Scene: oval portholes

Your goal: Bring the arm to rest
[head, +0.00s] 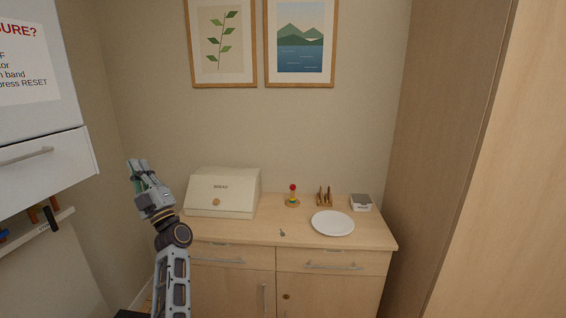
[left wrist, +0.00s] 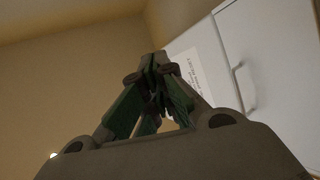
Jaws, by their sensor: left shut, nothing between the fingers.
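My left arm comes up from the bottom of the head view. Its gripper (head: 139,165) points upward, left of the bread box and in front of the wall. The gripper is shut and empty. In the left wrist view its green-padded fingers (left wrist: 156,65) meet at the tips, with the wall and a white cabinet beyond. The gripper appears apart from everything around it. My right gripper is in neither view.
A wooden sideboard (head: 270,230) carries a cream bread box (head: 222,192), a white plate (head: 332,223), a stacking toy (head: 292,196), a toast rack (head: 324,196) and a small grey-topped box (head: 360,202). A white wall cabinet (head: 40,170) with a handle is at left. A tall wooden panel (head: 445,150) stands right.

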